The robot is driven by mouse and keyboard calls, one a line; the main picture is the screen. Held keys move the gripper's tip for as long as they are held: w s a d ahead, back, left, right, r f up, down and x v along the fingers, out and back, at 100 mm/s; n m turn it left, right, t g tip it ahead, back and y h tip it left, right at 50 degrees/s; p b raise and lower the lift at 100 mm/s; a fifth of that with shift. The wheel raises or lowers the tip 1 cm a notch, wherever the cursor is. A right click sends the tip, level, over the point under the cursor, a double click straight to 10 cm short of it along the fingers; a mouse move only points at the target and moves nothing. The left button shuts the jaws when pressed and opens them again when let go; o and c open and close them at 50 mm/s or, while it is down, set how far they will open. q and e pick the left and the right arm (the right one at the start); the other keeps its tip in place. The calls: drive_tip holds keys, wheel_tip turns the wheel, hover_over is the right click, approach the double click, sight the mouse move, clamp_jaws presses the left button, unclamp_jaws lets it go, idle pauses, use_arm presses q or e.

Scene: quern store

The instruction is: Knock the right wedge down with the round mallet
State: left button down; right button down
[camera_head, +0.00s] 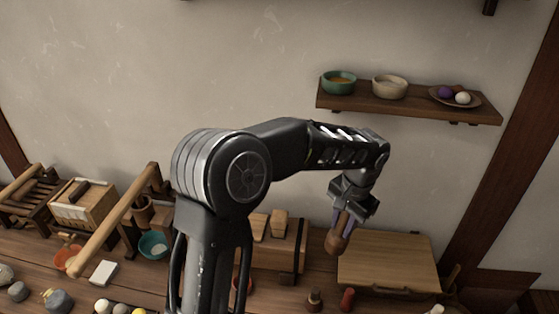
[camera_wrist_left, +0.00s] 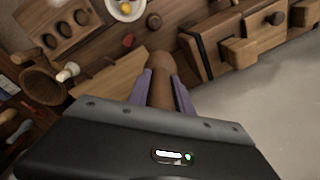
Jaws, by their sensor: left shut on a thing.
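My left gripper (camera_head: 349,220) is shut on the round mallet (camera_head: 335,244), a brown wooden tool hanging below its fingers in the head view. In the left wrist view the mallet (camera_wrist_left: 160,67) stands out between the lilac fingers. The right wedge (camera_head: 279,223) and the left wedge (camera_head: 259,226) stick up from a long wooden block (camera_head: 283,258), left of the mallet. The mallet is apart from both wedges. In the left wrist view the right wedge (camera_wrist_left: 239,52) is to the right of the mallet. My arm hides part of the block's left side. My right gripper is not in view.
A wooden board (camera_head: 388,262) lies on the bench right of the block. A dark peg (camera_head: 314,300) and a red one (camera_head: 347,299) stand in front. A wall shelf (camera_head: 410,105) with bowls is above. A teal bowl (camera_head: 153,245) and wooden frames are at left.

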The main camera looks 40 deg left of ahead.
use_arm(q)
drive_tip(key=s+a+r+m+p, duration=0.1)
drive_tip(key=a+r+m, duration=0.3)
drive_tip(key=a+r, duration=0.2)
drive_tip(key=s+a+r+m+p, duration=0.2)
drive_tip(key=a+r+m, duration=0.2)
drive_tip(key=a, duration=0.7)
wheel_tip(320, 180, up, 2)
drive_tip(key=shift+a+r+t+h, duration=0.25)
drive_tip(key=shift+t+h, duration=0.05)
drive_tip(key=shift+h, duration=0.1)
drive_tip(key=shift+f, duration=0.1)
drive_tip(key=shift+f, duration=1.7)
